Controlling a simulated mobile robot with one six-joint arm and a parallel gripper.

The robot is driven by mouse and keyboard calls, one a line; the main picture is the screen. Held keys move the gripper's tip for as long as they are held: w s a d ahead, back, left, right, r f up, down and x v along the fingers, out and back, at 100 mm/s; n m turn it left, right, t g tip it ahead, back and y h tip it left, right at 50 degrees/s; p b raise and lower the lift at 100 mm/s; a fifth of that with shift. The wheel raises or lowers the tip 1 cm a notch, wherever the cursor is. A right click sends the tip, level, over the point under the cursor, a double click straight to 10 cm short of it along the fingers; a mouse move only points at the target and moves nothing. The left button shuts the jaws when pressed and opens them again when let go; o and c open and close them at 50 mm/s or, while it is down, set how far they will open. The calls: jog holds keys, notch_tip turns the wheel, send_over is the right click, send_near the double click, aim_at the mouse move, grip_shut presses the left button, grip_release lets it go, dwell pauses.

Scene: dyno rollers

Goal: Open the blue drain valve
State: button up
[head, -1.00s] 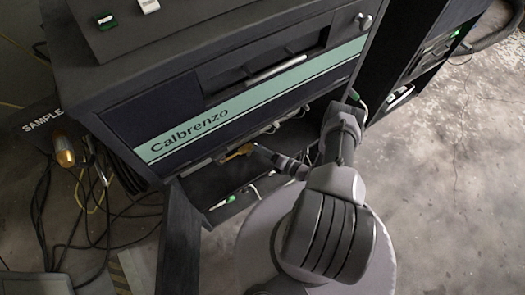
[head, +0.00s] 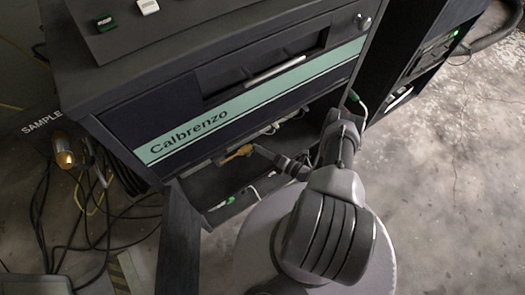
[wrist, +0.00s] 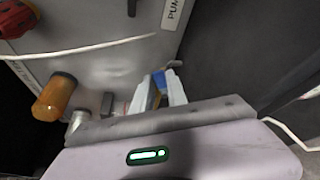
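A small blue part, apparently the blue drain valve's handle (wrist: 161,80), shows between my gripper's fingers (wrist: 160,90) in the wrist view. The two pale fingers stand on either side of it, with a sliver of yellow lower in the gap. The fingers hide most of the part, and I cannot tell whether they press on it. In the head view my arm reaches under the cabinet front, and the fingertips and the valve cannot be made out there.
An amber cylinder (wrist: 55,97) on a metal fitting stands left of my gripper. A red part (wrist: 16,18) and a pale hose are at upper left. A dark wall is close on the right. The Calbrenzo cabinet (head: 225,110) overhangs my arm. Cables lie on the floor at left.

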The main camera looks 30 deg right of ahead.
jog(key=o, duration=0.4)
jog(key=shift+c, duration=0.2)
jog(key=p+v, duration=0.3)
jog(key=v, duration=1.4)
jog(key=shift+s, duration=0.2)
jog(key=shift+r, duration=0.1)
